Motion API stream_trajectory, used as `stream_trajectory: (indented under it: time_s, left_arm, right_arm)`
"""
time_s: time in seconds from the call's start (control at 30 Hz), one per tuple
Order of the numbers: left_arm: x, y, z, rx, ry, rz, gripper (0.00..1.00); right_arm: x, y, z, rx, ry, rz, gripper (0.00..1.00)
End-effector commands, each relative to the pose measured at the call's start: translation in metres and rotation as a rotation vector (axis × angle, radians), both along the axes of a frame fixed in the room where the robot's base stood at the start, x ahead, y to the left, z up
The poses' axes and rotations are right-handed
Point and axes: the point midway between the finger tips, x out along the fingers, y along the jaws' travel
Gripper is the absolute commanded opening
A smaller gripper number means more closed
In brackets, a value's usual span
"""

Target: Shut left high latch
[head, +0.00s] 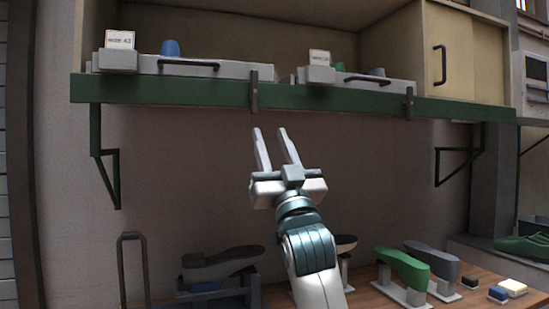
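The left high latch (254,92) is a small dark bar on the green front edge of the high shelf (180,94). It stands upright, its top reaching beside the right end of the left grey tray (135,65). A similar latch (409,104) stands upright farther right, by the right grey tray (402,87).
A pale cabinet door (460,55) with a dark handle is at the upper right. Green brackets hold the shelf at both ends. Below, a bench (375,296) carries a green shoe last (403,267), a dark one (222,263) and small blocks. The wall between is clear.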

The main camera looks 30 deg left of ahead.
Motion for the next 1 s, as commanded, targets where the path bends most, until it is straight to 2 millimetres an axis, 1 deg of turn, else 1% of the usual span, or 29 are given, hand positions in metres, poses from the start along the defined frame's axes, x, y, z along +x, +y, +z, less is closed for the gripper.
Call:
stream_trajectory:
  time_s: [0.03,0.1,0.23,1.0]
  left_arm:
    - [-0.0024,-0.0041,-0.0071,-0.002,0.001,-0.001,0.34]
    - [-0.0057,-0.0075,-0.0115,-0.001,0.002,-0.001,0.34]
    - [-0.0091,-0.0113,-0.0153,-0.001,0.001,0.0,0.34]
    - [-0.0098,-0.0122,-0.0157,-0.001,0.001,0.0,0.34]
  right_arm:
    - [-0.0011,-0.0013,-0.0014,-0.002,0.009,-0.001,0.0]
    - [-0.0029,-0.0027,-0.0012,-0.005,0.02,-0.003,0.0]
    - [-0.0051,-0.0042,-0.0006,-0.009,0.034,-0.003,0.0]
    - [-0.0048,-0.0041,0.0002,-0.008,0.035,-0.004,0.0]
